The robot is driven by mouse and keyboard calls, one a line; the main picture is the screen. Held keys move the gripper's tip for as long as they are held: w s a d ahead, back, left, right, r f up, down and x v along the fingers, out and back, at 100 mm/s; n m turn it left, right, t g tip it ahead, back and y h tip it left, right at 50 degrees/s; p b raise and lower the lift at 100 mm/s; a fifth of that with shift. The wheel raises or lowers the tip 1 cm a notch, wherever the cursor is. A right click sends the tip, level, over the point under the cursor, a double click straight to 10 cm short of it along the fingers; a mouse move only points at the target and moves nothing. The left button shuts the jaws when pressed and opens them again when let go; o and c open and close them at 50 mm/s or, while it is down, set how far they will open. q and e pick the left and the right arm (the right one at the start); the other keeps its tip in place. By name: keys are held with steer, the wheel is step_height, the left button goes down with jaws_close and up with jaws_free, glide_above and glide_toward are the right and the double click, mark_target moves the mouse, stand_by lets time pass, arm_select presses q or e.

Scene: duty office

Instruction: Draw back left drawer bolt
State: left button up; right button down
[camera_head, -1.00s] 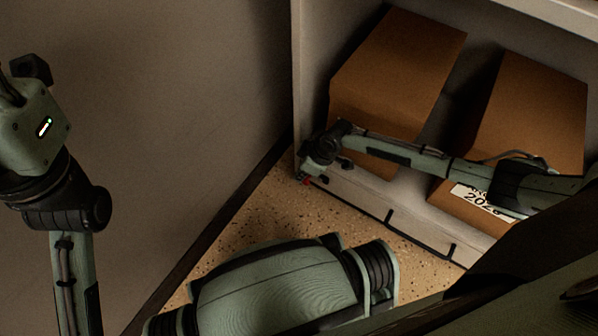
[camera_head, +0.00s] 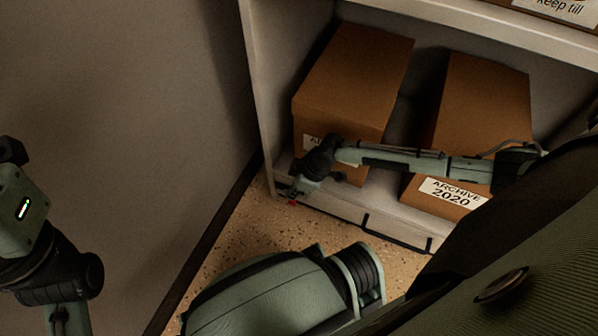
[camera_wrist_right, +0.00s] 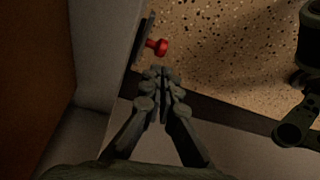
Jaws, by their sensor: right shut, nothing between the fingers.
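The drawer bolt's red knob (camera_head: 292,202) shows at the left end of the low pale drawer front (camera_head: 345,208) under the shelf unit. In the right wrist view the red knob (camera_wrist_right: 160,46) sits on a short stem beside a dark strip on the pale front. My right gripper (camera_head: 298,189) is at that left end, just by the knob. In the wrist view its fingertips (camera_wrist_right: 161,76) are together, empty, a little short of the knob with a small gap visible. My left arm shows at the left edge, but its gripper is out of frame.
Two brown archive boxes (camera_head: 355,75) (camera_head: 482,110) stand on the shelf above the drawer. The grey wall (camera_head: 120,100) is close on the left. Speckled floor (camera_head: 235,235) is open in front of the drawer. My own arm parts fill the lower middle and right.

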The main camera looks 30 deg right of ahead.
steer(key=v, duration=0.8)
steer(key=shift+r, duration=0.3)
